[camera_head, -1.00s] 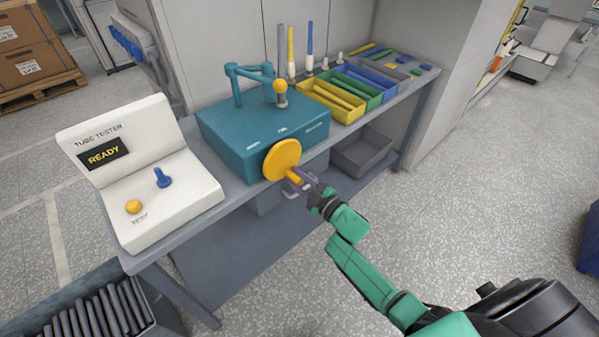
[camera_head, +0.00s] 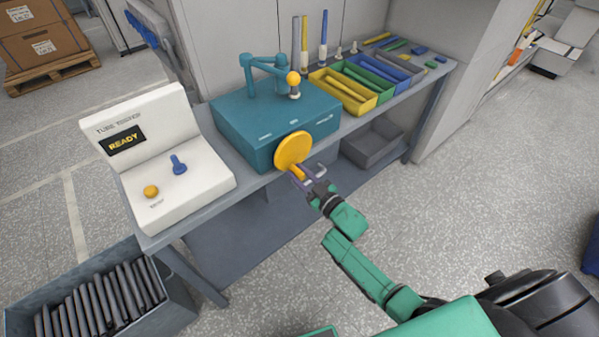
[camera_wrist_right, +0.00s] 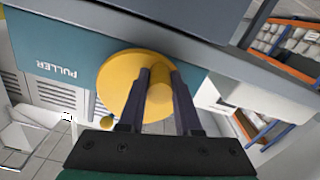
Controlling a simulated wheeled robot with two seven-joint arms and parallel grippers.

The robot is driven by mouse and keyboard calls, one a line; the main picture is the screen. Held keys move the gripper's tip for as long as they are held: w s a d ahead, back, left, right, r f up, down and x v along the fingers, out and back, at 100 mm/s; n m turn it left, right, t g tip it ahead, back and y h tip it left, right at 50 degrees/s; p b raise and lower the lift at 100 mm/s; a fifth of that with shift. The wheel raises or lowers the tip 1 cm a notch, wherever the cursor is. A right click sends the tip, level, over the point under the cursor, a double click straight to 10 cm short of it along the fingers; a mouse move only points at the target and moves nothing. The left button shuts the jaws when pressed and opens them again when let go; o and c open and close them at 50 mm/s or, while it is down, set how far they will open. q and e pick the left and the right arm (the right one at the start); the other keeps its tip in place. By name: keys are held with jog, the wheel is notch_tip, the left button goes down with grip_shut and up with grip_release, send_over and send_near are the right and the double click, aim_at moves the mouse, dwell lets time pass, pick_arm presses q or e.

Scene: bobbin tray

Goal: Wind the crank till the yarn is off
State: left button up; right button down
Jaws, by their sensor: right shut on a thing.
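The crank is a yellow disc (camera_head: 291,149) on the front of the teal machine (camera_head: 265,135), with a yellow handle (camera_head: 297,172) sticking out near its lower rim. My right gripper (camera_head: 308,174) is shut on the handle. In the wrist view the handle (camera_wrist_right: 159,88) sits between the two dark fingers (camera_wrist_right: 162,95), in front of the disc (camera_wrist_right: 118,80); the machine face reads PULLER. On top of the machine, a yellow ball (camera_head: 293,78) sits above a short grey piece beside a teal bracket (camera_head: 262,63). I cannot make out yarn strands. My left gripper is not in view.
The white tube tester (camera_head: 165,165) at left shows READY. Yellow (camera_head: 345,101), green and blue trays stand right of the machine, with upright tubes behind. A bin of dark tubes (camera_head: 165,305) is at lower left. Open floor lies right of the bench (camera_head: 190,236).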

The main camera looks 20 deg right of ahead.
jog(key=c, duration=0.6)
grip_release()
jog(key=shift+s, duration=0.1)
jog(key=v, duration=1.4)
jog(key=shift+s, duration=0.2)
jog(key=shift+f, duration=0.15)
